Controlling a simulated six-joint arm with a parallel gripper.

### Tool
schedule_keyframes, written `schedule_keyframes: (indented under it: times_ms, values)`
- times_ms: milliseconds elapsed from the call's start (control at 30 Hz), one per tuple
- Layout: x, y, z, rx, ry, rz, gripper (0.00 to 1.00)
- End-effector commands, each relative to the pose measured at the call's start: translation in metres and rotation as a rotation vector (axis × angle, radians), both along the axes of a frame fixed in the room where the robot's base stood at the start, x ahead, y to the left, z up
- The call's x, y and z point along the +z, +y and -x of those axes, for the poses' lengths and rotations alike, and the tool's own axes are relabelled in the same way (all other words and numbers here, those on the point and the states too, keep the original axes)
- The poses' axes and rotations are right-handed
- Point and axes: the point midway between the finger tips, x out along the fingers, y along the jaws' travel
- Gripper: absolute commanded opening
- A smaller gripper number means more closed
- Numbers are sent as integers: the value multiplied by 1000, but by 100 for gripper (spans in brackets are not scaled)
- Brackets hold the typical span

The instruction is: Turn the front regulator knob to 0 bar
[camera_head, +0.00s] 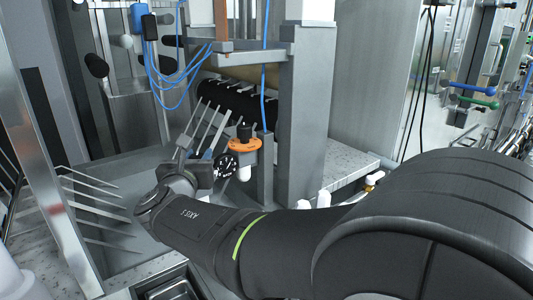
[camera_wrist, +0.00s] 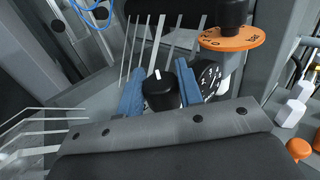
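The front regulator knob (camera_wrist: 160,95) is black with a white pointer line on its top. In the wrist view it stands between the two blue fingers of my gripper (camera_wrist: 163,88), which are spread to either side of it. Whether a finger touches the knob cannot be told. A round black pressure gauge (camera_wrist: 208,76) sits just right of the right finger; it also shows in the head view (camera_head: 226,165). In the head view my gripper (camera_head: 207,168) is at the gauge's left, and the front knob is hidden or too small to make out.
An orange numbered disc (camera_wrist: 235,38) with a second black knob (camera_wrist: 233,14) stands close behind, at upper right. Thin metal rods (camera_head: 208,130) and a black roller (camera_head: 235,98) lie behind the gripper. A grey post (camera_head: 302,110) stands at right. White bottles (camera_wrist: 292,108) stand further right.

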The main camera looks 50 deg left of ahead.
Motion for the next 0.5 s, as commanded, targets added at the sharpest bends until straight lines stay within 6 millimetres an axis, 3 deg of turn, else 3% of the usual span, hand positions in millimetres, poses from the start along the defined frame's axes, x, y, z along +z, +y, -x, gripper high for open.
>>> schedule_keyframes:
  times_ms: [267,500]
  values:
    - [1,-1,-1,34,-1,-4,10]
    - [2,0,-2,197,-4,-8,10]
